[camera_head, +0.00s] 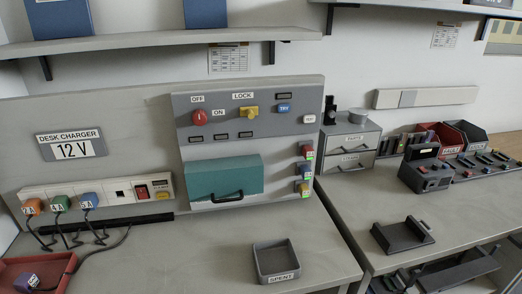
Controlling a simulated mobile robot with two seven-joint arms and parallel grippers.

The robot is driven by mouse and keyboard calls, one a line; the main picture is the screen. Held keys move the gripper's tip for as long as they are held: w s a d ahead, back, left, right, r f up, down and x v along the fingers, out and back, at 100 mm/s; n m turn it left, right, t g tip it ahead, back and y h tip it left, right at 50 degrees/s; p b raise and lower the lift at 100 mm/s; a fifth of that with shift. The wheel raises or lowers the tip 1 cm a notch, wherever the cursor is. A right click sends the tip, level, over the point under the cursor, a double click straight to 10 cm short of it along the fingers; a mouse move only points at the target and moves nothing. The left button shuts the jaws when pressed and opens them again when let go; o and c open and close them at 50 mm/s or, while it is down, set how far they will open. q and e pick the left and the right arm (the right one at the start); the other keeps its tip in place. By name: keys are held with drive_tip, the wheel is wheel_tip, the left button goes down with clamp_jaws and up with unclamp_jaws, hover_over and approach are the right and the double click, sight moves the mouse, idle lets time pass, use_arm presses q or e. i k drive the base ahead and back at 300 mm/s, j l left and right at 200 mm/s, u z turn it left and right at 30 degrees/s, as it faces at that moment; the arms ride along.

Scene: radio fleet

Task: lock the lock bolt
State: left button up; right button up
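The lock bolt looks to be the yellow knob (249,112) under the LOCK label on the grey panel (180,135). Its exact position, locked or not, is too small to tell. A red knob (199,117) with OFF and ON labels sits to its left. A blue TRY button (284,108) sits to its right. A teal cover (222,177) with a dark handle is on the panel's lower part and looks shut. Neither of my grippers is in view.
A dark SPENT tray (276,262) stands on the left bench below the panel. A power strip (97,197) with plugs and cables runs at left, above a red tray (38,270). A shelf (155,40) overhangs the panel. A gap separates the benches.

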sight(251, 111)
drive_tip(key=u, duration=1.65)
drive_tip(key=k+l, duration=0.9)
drive_tip(key=l, duration=0.15)
